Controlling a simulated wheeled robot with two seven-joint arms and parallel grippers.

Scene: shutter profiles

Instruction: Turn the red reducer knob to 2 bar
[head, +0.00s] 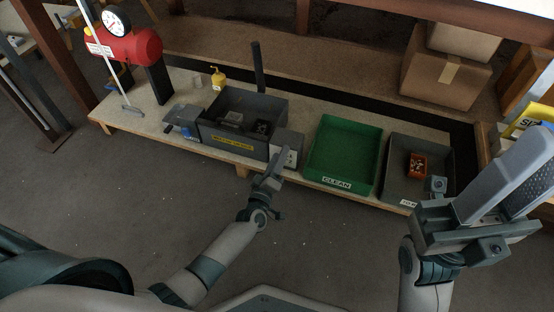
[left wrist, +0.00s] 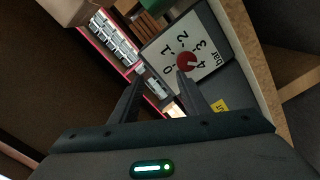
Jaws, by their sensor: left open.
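The red reducer knob (left wrist: 187,62) shows in the left wrist view on a white scale plate (left wrist: 160,50) marked 0 to 4 bar. A small pale mark shows on the knob, but I cannot read its setting surely. My left gripper (left wrist: 160,78) is open, with the right-hand fingertip near the knob's lower edge in the picture; the knob is not between the fingers. In the head view the left gripper (head: 272,168) is at the grey box (head: 290,146) on the bench front; the knob is not clear there. My right gripper (head: 500,185) is large at the right; its jaw state is unclear.
A green CLEAN tray (head: 345,140) stands right of the box, then a grey bin (head: 420,160) with an orange item. A dark bin (head: 240,120) and yellow bottle (head: 217,79) are left. A red tank with a gauge (head: 120,42) stands far left.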

